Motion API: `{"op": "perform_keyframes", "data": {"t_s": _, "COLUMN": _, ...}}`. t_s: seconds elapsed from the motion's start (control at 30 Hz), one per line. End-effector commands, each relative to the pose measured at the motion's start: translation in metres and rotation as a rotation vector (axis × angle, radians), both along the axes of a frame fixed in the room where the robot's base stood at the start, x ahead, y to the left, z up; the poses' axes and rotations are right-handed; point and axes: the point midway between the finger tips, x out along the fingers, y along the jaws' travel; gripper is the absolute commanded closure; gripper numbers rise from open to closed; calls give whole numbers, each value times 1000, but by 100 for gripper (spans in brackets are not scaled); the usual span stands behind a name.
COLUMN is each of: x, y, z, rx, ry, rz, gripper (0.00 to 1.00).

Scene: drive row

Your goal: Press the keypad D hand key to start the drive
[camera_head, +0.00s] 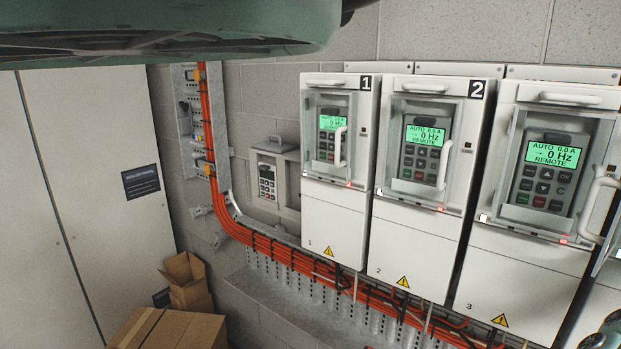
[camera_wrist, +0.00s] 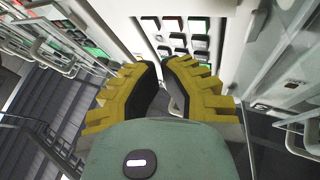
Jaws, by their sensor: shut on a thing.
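My gripper (camera_wrist: 162,64) has yellow fingers with black pads, seen in the wrist view. The fingers are brought together near the tips. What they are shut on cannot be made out. My gripper is not seen in the head view.
In the head view, drives 1 (camera_head: 335,222), 2 (camera_head: 415,240) and 3 (camera_head: 520,272) have handled clear covers over lit keypads reading REMOTE. A small wall keypad (camera_head: 267,182) is left of them. Orange cables (camera_head: 270,246) run below. Cardboard boxes (camera_head: 170,329) stand lower left.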

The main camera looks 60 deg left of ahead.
Motion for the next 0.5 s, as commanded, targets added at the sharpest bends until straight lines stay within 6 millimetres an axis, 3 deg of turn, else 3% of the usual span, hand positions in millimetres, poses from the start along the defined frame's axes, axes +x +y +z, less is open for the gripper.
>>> {"op": "perform_keyframes", "data": {"t_s": 0.3, "x": -28, "y": -5, "z": -2, "rx": 2, "ry": 1, "rz": 10, "gripper": 100}}
{"op": "perform_keyframes", "data": {"t_s": 0.5, "x": -31, "y": -6, "z": -1, "rx": 2, "ry": 3, "rz": 10, "gripper": 100}}
